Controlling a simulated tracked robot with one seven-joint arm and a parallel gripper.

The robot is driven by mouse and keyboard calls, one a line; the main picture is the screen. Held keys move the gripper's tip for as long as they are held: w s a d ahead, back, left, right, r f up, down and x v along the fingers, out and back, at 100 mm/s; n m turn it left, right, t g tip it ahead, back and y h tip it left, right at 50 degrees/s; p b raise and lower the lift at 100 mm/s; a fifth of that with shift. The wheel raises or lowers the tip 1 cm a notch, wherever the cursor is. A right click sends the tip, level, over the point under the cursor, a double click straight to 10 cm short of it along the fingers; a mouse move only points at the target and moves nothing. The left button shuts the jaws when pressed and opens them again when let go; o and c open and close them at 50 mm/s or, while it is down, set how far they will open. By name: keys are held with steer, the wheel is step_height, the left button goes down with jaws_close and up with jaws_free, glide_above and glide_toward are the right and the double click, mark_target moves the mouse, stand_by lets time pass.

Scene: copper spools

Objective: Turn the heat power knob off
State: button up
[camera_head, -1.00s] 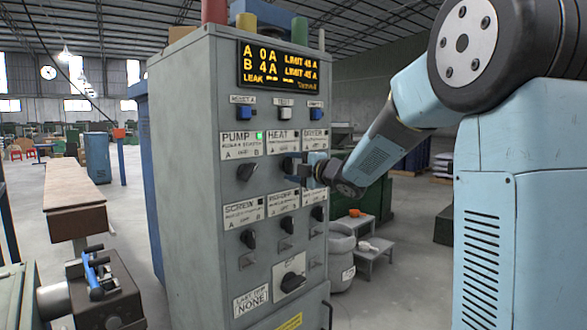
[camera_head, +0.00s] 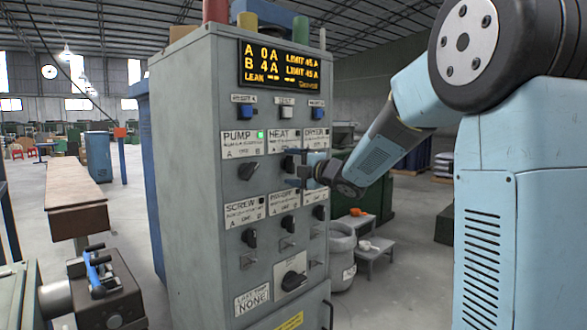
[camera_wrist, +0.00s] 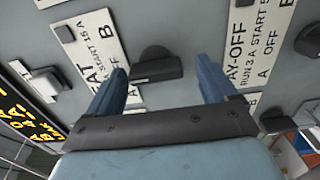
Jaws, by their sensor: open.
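The grey control cabinet (camera_head: 190,150) stands in the middle of the head view. Its HEAT label (camera_head: 283,140) is right of PUMP, and the small lamp on it looks dark. The black heat knob (camera_head: 288,163) is partly hidden by my gripper (camera_head: 302,170), which is at the cabinet's front face. In the wrist view the heat knob (camera_wrist: 155,65) lies between the blue fingertips of my open gripper (camera_wrist: 160,75), with gaps on both sides. I cannot tell whether the fingertips reach past the knob's face. The cabinet's printed setting marks are too small to read against the knob.
The pump knob (camera_head: 248,171) is left of the heat knob, and its lamp is green. The screw knob (camera_head: 249,238) and pay-off knob (camera_head: 288,223) sit below. The display (camera_head: 279,66) reads A 0A, B 4A. A grey bin (camera_head: 342,255) and step stool (camera_head: 373,250) stand right of the cabinet.

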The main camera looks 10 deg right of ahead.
steer(key=shift+s+d, duration=0.3)
steer(key=shift+d, duration=0.05)
steer(key=v, duration=1.3)
